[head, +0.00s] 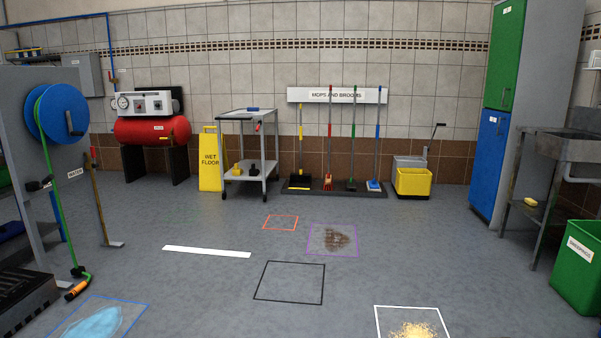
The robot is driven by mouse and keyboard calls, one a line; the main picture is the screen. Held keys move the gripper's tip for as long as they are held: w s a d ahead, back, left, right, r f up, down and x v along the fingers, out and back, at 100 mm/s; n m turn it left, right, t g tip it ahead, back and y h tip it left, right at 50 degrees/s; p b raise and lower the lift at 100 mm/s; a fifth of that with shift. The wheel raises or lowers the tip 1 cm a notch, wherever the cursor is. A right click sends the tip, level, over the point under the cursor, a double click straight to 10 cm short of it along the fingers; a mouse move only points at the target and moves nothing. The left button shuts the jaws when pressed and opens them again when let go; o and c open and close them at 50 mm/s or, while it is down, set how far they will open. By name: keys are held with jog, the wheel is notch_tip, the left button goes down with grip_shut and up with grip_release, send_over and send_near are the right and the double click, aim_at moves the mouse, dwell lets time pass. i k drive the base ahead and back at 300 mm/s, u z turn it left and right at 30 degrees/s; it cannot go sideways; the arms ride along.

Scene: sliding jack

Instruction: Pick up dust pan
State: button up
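I cannot make out a dust pan for certain. A yellow-handled tool with a wide dark head (299,183) stands at the left end of the rack by the back wall. Its head is too small to tell whether it is a pan or a broom. A long-handled tool with a flat foot (101,208) stands at the left; its kind is also unclear. My gripper is not in view.
A grey cart (247,150), yellow wet floor sign (210,160) and yellow mop bucket (412,181) stand at the back. A sink (570,148) and green bin (577,268) are right. Debris (413,331) lies in a white square. The middle floor is mostly clear.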

aim_at(297, 182)
jog(key=u, duration=0.3)
jog(key=i, duration=2.15)
jog(key=u, duration=0.4)
jog(key=i, duration=2)
jog(key=z, duration=0.3)
jog(key=i, duration=1.9)
jog(key=z, duration=0.7)
jog(key=i, duration=1.75)
jog(key=z, duration=0.4)
